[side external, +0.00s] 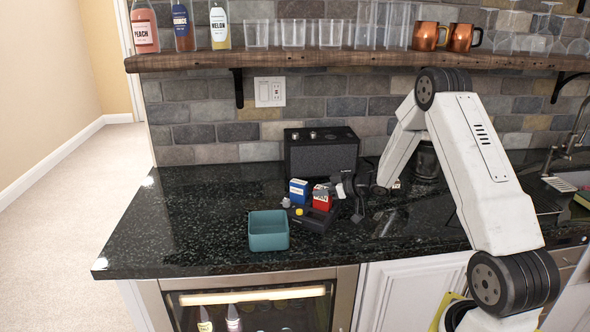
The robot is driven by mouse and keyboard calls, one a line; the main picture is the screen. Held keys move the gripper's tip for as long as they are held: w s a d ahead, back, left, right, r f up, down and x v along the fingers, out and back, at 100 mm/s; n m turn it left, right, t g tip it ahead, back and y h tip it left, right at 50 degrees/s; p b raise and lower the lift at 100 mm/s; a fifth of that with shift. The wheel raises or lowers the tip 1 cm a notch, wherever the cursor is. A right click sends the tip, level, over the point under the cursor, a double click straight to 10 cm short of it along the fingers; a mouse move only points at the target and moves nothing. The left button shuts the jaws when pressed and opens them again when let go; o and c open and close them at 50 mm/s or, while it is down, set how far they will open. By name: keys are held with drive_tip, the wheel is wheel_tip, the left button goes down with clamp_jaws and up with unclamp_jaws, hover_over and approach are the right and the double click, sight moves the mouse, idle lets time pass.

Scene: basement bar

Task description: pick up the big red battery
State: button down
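The big red battery (322,199) is a red block with a white label. It stands on the black counter (190,225), just right of a blue block with a white top (298,191). My gripper (350,196) is dark and low over the counter, close to the right side of the red battery. Its dark fingers blend with the dark counter and the things around them. I cannot tell whether they touch the battery or how far apart they are.
A dark device with a yellow spot (315,218) lies in front of the battery. A teal open bin (269,240) stands at the front left. A black box with knobs (321,155) stands behind, under a wooden shelf (330,60) of glasses. The counter's left side is clear.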

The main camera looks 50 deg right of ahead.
drive_tip(key=shift+r, duration=0.15)
drive_tip(key=shift+r, duration=0.65)
drive_tip(key=s+a+r, duration=0.2)
drive_tip(key=s+r, duration=0.3)
drive_tip(key=s, duration=0.1)
drive_tip(key=s+a+r, duration=0.3)
drive_tip(key=s+r, duration=0.3)
drive_tip(key=shift+s+a+r, duration=0.2)
drive_tip(key=shift+s+a, duration=0.1)
drive_tip(key=shift+s, duration=0.1)
drive_tip(key=shift+w, duration=0.1)
idle(0.9)
